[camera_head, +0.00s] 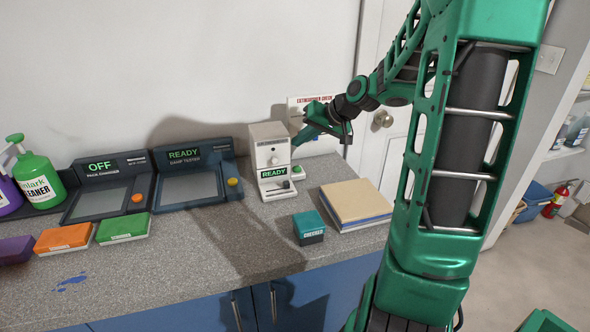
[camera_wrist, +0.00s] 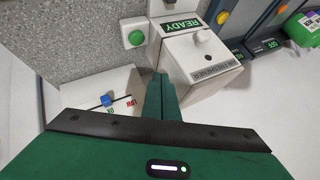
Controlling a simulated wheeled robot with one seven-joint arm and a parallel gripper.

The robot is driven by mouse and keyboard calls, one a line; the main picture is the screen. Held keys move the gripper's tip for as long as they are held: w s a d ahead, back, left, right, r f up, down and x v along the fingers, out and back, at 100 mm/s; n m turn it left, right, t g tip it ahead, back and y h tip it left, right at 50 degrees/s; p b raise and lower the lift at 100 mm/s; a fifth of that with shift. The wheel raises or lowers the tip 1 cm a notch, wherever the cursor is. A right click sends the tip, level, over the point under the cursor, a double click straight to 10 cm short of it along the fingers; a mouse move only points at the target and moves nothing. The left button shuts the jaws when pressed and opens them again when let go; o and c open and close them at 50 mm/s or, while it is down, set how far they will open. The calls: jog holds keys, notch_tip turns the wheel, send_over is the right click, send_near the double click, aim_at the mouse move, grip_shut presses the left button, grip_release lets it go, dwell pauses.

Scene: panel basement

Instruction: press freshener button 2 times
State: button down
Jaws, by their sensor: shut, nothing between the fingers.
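The freshener (camera_head: 268,147) is a white upright dispenser at the back of the counter in the head view, with a lit READY label on its front. Its green button (camera_head: 297,169) is on the base, at the label's right. In the wrist view the freshener body (camera_wrist: 205,70) is at upper right, and the green button (camera_wrist: 135,38) sits on a white base left of the READY label. My gripper (camera_head: 299,138) is at the freshener's upper right side. In the wrist view its fingers (camera_wrist: 160,82) are shut and empty, apart from the button.
A damp tester (camera_head: 188,190) and another dark device (camera_head: 100,203) stand left of the freshener. A teal box (camera_head: 309,232) and a stack of books (camera_head: 357,197) lie in front and right. A green cleaner bottle (camera_head: 40,180) is far left.

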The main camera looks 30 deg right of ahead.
aim_at(300, 169)
jog(key=shift+f, duration=3.05)
jog(key=shift+s+f, duration=0.1)
jog(key=shift+f, duration=0.7)
dwell(0.3)
jog(key=shift+r, duration=0.9)
jog(key=shift+r, duration=2.5)
dwell(0.5)
